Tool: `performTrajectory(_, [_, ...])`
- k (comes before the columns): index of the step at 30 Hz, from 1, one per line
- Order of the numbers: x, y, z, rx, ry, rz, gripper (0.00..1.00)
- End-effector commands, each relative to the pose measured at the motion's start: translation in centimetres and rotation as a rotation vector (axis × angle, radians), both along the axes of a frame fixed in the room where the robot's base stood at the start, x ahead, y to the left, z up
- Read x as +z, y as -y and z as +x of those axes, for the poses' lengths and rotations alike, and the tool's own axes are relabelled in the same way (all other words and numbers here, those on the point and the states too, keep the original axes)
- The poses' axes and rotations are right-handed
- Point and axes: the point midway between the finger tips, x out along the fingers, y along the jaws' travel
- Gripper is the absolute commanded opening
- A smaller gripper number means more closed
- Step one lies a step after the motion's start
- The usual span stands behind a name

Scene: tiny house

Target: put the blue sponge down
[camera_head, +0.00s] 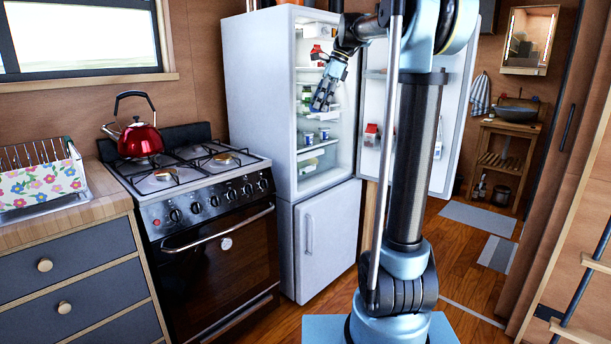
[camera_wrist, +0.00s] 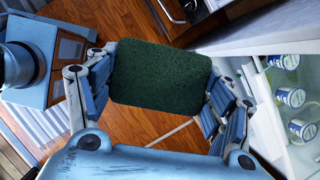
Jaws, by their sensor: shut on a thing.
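The sponge (camera_wrist: 162,72) shows in the wrist view as a rounded block with a dark green rough face towards the camera. Any blue side is hidden. My gripper (camera_wrist: 160,84) is shut on it, with a finger against its left and right sides. In the head view my gripper (camera_head: 322,98) points down at the front of the open fridge compartment. The sponge cannot be clearly made out there. In the wrist view, wooden floor lies below the sponge, with fridge shelving to the right.
The fridge (camera_head: 258,90) stands with its upper door (camera_head: 455,120) open to the right. Its shelves hold small tubs (camera_wrist: 291,97) and cartons. A stove (camera_head: 215,210) with a red kettle (camera_head: 138,138) and a counter with a dish rack (camera_head: 40,180) stand to the left.

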Motion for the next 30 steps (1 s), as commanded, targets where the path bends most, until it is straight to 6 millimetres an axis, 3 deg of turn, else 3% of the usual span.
performTrajectory(5, [-2.7, 0.7, 1.4, 0.088, 0.005, 0.0, 0.44])
performTrajectory(11, [-7.9, 1.8, 3.9, 0.242, 0.007, 0.001, 0.44])
performTrajectory(21, [-18.5, 4.3, 7.5, 0.544, 0.007, 0.002, 0.44])
performTrajectory(30, [-28.9, 6.9, 8.9, 0.829, 0.007, 0.004, 0.44])
